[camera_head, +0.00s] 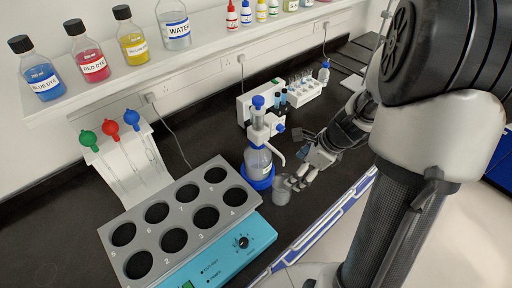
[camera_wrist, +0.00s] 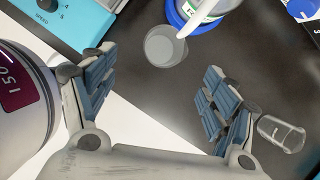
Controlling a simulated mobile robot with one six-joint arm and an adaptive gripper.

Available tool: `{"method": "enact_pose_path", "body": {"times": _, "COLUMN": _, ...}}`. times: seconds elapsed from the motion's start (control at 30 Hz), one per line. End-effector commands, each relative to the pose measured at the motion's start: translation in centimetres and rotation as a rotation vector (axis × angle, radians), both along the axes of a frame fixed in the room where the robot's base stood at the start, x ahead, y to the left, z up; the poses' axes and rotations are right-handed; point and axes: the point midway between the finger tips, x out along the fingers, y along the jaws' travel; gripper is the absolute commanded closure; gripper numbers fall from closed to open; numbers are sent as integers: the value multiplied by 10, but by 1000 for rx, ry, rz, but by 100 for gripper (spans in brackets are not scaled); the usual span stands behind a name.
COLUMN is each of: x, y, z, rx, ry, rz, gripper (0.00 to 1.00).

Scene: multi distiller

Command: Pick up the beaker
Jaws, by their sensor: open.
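A small clear glass beaker (camera_head: 281,194) stands on the black bench, just right of the blue-based dispenser bottle. In the wrist view the beaker (camera_wrist: 165,47) shows as a grey round vessel beside the white dispenser spout. My gripper (camera_head: 300,178) is low over the bench, just right of the beaker in the head view. In the wrist view my gripper (camera_wrist: 156,76) is open, with its padded fingers wide apart and nothing between them. The beaker is beyond the fingertips, nearer the left finger. A second clear glass vessel (camera_wrist: 281,133) is outside the right finger.
The dispenser bottle (camera_head: 258,163) stands close beside the beaker. A teal shaker with a grey block (camera_head: 190,222) of numbered holes is in front. A pipette stand (camera_head: 122,155), a tube rack (camera_head: 303,90) and a shelf (camera_head: 130,60) of dye bottles are behind.

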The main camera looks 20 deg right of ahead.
Motion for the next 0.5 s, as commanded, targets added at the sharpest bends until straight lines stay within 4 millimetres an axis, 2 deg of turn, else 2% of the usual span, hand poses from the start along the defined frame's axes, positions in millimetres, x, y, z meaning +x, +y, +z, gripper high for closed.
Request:
{"method": "enact_pose_path", "body": {"times": 0.17, "x": 4, "y": -2, "z": -21, "rx": 21, "ry": 15, "rz": -55, "gripper": 21}}
{"method": "enact_pose_path", "body": {"times": 0.5, "x": 24, "y": 17, "z": -90, "rx": 19, "ry": 15, "rz": -49, "gripper": 21}}
